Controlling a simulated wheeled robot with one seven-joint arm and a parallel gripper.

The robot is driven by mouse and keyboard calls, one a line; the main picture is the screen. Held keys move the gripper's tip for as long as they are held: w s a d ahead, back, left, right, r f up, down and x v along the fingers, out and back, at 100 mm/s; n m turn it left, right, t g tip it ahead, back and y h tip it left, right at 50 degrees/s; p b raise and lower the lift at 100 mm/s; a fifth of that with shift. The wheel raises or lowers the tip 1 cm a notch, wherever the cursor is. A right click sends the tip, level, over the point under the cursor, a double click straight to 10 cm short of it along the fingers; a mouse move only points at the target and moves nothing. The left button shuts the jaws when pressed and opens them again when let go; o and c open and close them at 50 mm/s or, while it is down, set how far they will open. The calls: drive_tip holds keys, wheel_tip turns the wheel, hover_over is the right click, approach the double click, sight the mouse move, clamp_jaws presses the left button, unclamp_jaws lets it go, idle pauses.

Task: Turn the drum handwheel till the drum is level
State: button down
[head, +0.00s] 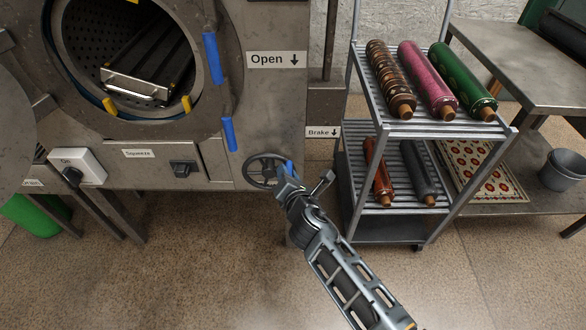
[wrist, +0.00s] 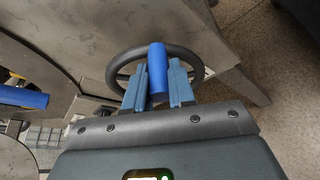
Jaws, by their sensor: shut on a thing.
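The drum handwheel (head: 258,172) is a dark spoked wheel low on the front of the machine. In the wrist view its rim (wrist: 191,57) shows behind my fingers. My gripper (head: 286,177) is at the wheel's right side. In the wrist view its two blue-grey fingers (wrist: 158,88) are shut on the wheel's blue handle (wrist: 158,68), one on each side. The drum (head: 85,45) shows through the round open door.
Blue levers (head: 212,58) stand by the "Open" label and below it. A "Brake" label (head: 322,132) is right of the wheel. A metal cart (head: 400,130) with rolled rugs stands close at the right. The floor in front is clear.

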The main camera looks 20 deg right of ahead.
sight(266, 167)
drive_tip(key=w+a+r+n+g+h+p, duration=0.2)
drive_tip(key=a+r+n+h+p, duration=0.1)
drive_tip(key=a+n+h+p, duration=0.1)
drive_tip(key=shift+a+n+p, duration=0.5)
drive_tip(key=shift+n+p, duration=0.9)
drive_tip(key=shift+p, duration=0.15)
drive_tip(key=shift+r+h, duration=0.1)
drive_tip(key=shift+h, duration=0.2)
drive_tip(key=c, duration=1.2)
unclamp_jaws()
drive_tip(key=shift+c, duration=0.2)
drive_tip(key=shift+o, duration=1.3)
drive_tip(key=shift+f, duration=0.2)
drive_tip(key=shift+s, duration=0.15)
drive_tip(key=p+v, duration=0.2)
drive_tip(key=v, duration=0.5)
drive_tip(key=shift+s+r, duration=0.15)
drive_tip(key=shift+s, duration=0.1)
drive_tip(key=shift+a, duration=0.1)
